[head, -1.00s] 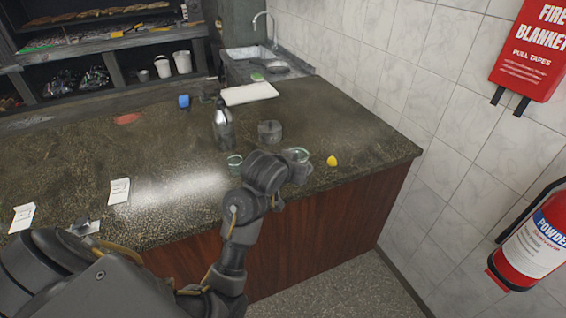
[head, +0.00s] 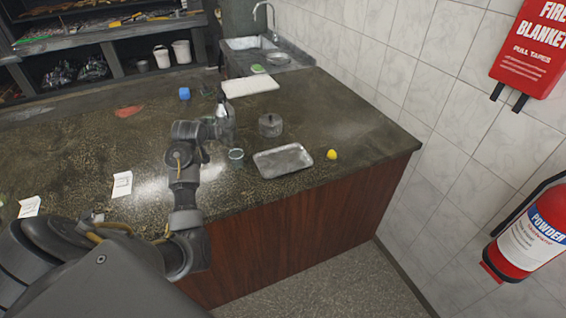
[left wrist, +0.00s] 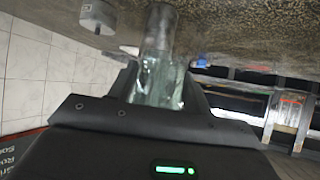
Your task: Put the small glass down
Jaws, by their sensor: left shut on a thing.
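My left gripper (left wrist: 160,90) is shut on the small clear glass (left wrist: 158,78), held between the two fingers in the left wrist view. In the head view my left gripper (head: 212,130) is over the counter (head: 330,108), beside or in front of the grey bottle (head: 226,112); there the held glass cannot be told apart from the bottle. I cannot tell whether the held glass touches the counter. Another small glass (head: 236,154) stands on the counter just right of my left gripper. My right gripper is not in view.
A metal tray (head: 283,161) lies near the front edge, with a lemon (head: 332,154) to its right. A round grey pot (head: 270,125) stands behind it. A blue object (head: 184,93) and a white board (head: 250,87) lie farther back. The counter's right part is clear.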

